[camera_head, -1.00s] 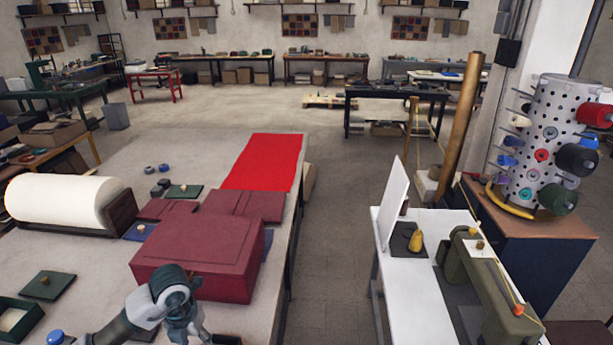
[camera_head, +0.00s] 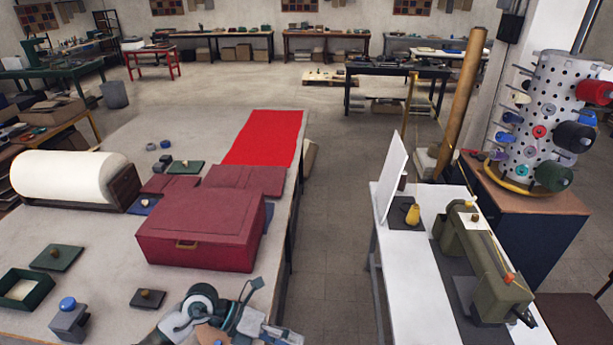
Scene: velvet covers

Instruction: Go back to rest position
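My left arm comes in at the bottom edge, left of centre, with its gripper (camera_head: 255,318) low over the front of the work table (camera_head: 105,235). The gripper is cut by the frame edge and its fingers blend with the wrist, so I cannot tell if it is open. I see nothing held. My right gripper is not in view.
A white roll (camera_head: 68,177) and red cloth (camera_head: 263,138) are farther back. A sewing machine (camera_head: 484,265) stands right, across a clear aisle.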

